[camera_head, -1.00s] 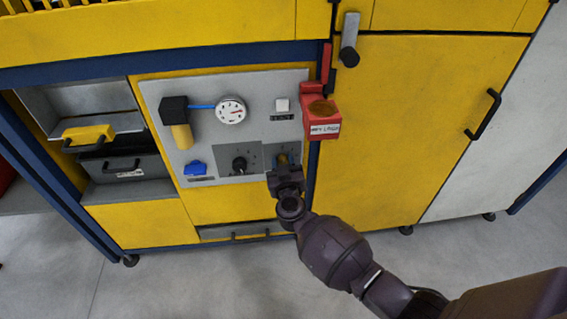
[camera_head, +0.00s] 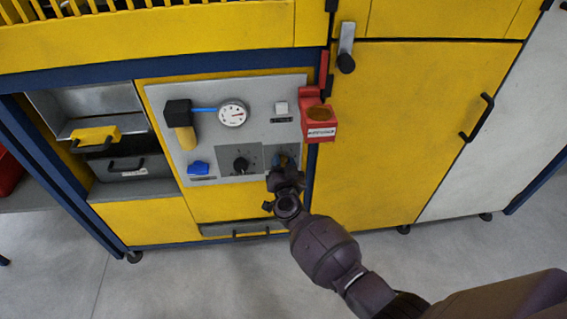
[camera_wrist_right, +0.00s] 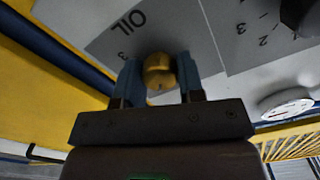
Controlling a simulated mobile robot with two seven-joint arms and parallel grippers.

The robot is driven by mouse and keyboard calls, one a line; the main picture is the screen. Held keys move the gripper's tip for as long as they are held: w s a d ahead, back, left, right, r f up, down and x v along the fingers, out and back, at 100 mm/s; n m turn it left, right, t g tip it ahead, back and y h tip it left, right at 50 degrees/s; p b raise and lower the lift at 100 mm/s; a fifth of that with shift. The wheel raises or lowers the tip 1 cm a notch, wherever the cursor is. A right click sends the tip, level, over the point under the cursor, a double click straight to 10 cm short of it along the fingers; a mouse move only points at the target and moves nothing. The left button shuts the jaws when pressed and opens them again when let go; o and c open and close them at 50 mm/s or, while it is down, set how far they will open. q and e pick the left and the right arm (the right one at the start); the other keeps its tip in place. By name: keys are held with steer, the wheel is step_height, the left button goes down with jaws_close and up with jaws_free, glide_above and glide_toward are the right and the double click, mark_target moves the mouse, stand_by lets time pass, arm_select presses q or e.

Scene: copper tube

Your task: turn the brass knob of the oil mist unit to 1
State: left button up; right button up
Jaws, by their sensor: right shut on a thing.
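The brass knob (camera_wrist_right: 158,68) is on the grey plate marked OIL (camera_wrist_right: 112,42) in the right wrist view. Some scale digits show, including a 3 near the knob. My right gripper (camera_wrist_right: 159,80) has its two blue-grey fingers on either side of the knob and is shut on it. In the head view my right gripper (camera_head: 283,172) is at the lower right of the control panel and covers most of the knob. I cannot read which mark the knob points to. My left gripper is not in view.
A black knob (camera_head: 241,164) is just left of the brass one on the panel (camera_head: 255,105). Above are a round gauge (camera_head: 232,114), a white switch (camera_head: 281,107) and a red box (camera_head: 319,122) sticking out at the panel's right edge. A blue part (camera_head: 198,167) is lower left.

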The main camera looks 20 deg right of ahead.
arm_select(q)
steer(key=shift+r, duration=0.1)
arm_select(e)
steer(key=shift+f+m, duration=0.1)
steer(key=shift+m, duration=0.8)
steer(key=o, duration=0.9)
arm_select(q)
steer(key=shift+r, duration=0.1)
arm_select(e)
steer(key=shift+s, duration=0.15)
steer(key=shift+s+a, duration=0.15)
steer(key=shift+s, duration=0.1)
arm_select(q)
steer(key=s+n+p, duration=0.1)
steer(key=p, duration=0.2)
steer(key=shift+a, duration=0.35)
arm_select(e)
steer(key=v, duration=1)
